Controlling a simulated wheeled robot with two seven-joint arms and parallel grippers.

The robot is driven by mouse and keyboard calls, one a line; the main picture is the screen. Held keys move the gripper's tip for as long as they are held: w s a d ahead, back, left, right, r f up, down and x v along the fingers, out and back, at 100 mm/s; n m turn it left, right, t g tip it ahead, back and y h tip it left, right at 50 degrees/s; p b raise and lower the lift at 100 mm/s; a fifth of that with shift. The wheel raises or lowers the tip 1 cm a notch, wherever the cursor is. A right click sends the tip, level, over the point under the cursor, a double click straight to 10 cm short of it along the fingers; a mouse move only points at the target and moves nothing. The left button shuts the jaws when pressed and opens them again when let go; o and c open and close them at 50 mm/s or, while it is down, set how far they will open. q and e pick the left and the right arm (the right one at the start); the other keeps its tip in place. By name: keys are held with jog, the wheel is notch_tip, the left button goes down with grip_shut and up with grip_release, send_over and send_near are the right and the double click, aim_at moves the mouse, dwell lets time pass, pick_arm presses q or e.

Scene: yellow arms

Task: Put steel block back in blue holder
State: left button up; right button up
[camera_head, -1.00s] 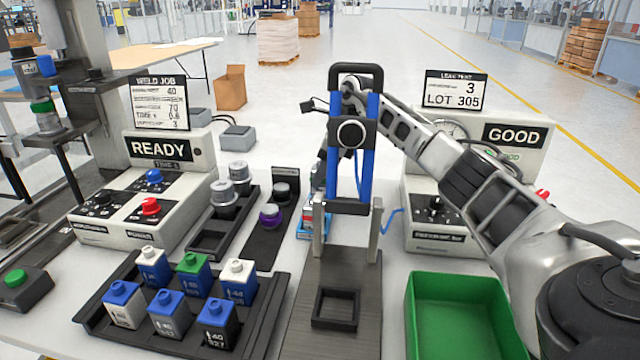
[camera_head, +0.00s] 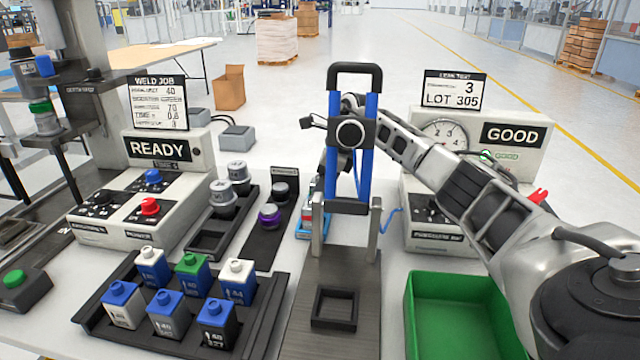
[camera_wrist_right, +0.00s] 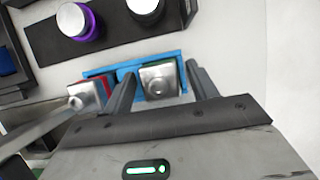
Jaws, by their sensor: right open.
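The blue holder (camera_head: 303,235) sits on the bench behind the handled fixture in the head view, mostly hidden. In the right wrist view the blue holder (camera_wrist_right: 177,57) shows behind a steel-topped block (camera_wrist_right: 160,82). That block stands between the spread fingers of my right gripper (camera_wrist_right: 160,90), with a visible gap on the right side. I cannot tell whether it is seated in the holder. A red-sided block with a metal top (camera_wrist_right: 85,96) is left of the fingers. In the head view my right gripper is largely hidden behind the fixture. My left gripper is not in view.
The blue-handled fixture (camera_head: 350,130) stands close in front of my right wrist. A leak tester (camera_head: 515,140) is to the right and a green bin (camera_head: 465,310) in front. A black rack (camera_head: 105,325) holds several blocks. A dark stand (camera_head: 268,240) adjoins the holder.

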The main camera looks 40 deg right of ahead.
jog(key=v, duration=1.2)
jog(key=shift+r, duration=0.15)
